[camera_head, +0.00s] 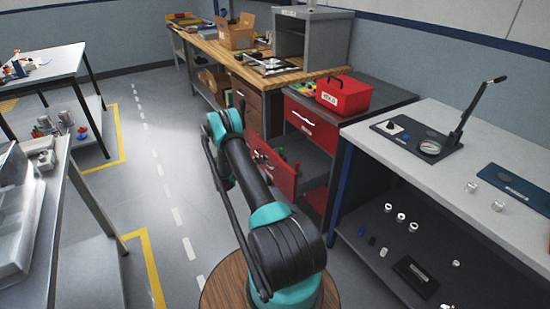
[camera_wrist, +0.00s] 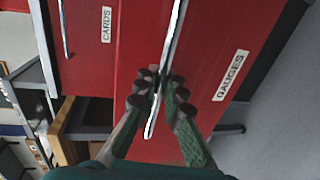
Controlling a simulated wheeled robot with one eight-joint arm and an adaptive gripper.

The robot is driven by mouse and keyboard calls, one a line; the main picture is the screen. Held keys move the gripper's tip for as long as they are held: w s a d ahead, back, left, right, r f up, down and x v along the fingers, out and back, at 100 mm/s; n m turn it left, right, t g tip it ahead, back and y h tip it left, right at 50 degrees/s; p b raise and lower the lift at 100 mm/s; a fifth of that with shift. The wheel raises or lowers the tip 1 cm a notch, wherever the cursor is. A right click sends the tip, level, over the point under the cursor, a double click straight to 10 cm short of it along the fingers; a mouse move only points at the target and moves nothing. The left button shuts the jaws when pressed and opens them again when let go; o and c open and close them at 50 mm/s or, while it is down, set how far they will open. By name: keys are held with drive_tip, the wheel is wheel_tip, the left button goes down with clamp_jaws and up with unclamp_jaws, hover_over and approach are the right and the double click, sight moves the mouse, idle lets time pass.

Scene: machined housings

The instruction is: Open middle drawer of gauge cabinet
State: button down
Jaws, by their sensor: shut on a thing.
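The red gauge cabinet (camera_head: 308,119) stands beyond my arm in the head view. Its middle drawer (camera_head: 283,178) stands out from the cabinet, with its grey inside showing. In the wrist view, which is turned on its side, the red drawer front (camera_wrist: 205,55) bears a "GAUGES" label (camera_wrist: 230,76). My gripper (camera_wrist: 163,85) is shut on the drawer's pale bar handle (camera_wrist: 175,38), with the fingers on both sides of it. My arm hides part of the drawer in the head view.
The top drawer is shut, and a red box (camera_head: 344,94) sits on the cabinet. A wooden workbench (camera_head: 215,52) stands behind it and a white-topped bench (camera_head: 450,165) to the right. Open floor (camera_head: 180,180) lies left of my arm.

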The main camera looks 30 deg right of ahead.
drive_tip(key=shift+f+v, duration=0.25)
drive_tip(key=shift+v, duration=0.9)
drive_tip(key=shift+f+v, duration=0.2)
drive_tip(key=shift+v, duration=0.95)
drive_tip(key=shift+a, duration=0.1)
drive_tip(key=c, duration=1.6)
unclamp_jaws()
drive_tip(key=shift+a, duration=0.1)
drive_tip(key=w+v, duration=0.1)
drive_tip(key=v, duration=1)
drive_tip(key=shift+s+a, duration=0.4)
drive_tip(key=shift+a, duration=0.05)
drive_tip(key=shift+r, duration=0.1)
